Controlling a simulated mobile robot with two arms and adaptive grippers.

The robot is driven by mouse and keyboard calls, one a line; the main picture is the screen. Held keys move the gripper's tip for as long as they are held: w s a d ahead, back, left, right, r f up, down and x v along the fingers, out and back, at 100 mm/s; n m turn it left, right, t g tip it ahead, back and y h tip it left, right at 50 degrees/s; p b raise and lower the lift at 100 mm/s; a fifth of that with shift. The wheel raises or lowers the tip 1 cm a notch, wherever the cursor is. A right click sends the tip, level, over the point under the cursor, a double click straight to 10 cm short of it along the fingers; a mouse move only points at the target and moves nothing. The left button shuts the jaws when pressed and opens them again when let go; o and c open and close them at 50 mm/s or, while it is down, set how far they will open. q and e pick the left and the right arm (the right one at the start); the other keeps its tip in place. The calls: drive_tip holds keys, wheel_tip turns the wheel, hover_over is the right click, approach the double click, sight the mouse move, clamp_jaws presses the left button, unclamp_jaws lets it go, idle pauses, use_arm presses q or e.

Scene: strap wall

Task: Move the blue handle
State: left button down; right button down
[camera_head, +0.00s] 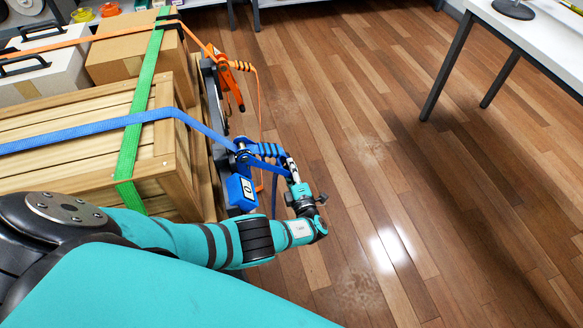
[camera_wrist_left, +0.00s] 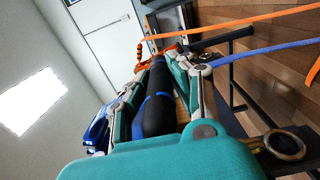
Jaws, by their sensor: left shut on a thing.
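The blue handle (camera_head: 264,160) belongs to a blue ratchet (camera_head: 240,191) on the right side of the load. A blue strap (camera_head: 85,130) runs from it leftward over a wooden crate (camera_head: 165,148). My left gripper (camera_head: 290,166) is at the handle's outer right end. In the left wrist view the two fingers of my left gripper (camera_wrist_left: 160,95) lie on either side of a black and blue grip, the blue handle (camera_wrist_left: 158,105), and are shut on it. My right gripper is in neither view.
An orange ratchet (camera_head: 228,80) with an orange strap (camera_head: 60,45) sits just beyond the blue one. A green strap (camera_head: 137,120) crosses the crate. A white table (camera_head: 535,30) stands at the upper right. The wooden floor (camera_head: 370,150) between is clear.

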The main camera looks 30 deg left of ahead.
use_arm(q)
drive_tip(key=shift+d+f, duration=0.1)
drive_tip(key=shift+d, duration=0.1)
drive_tip(key=c, duration=1.1)
unclamp_jaws()
drive_tip(key=shift+w+f, duration=0.1)
drive_tip(key=shift+c, duration=0.2)
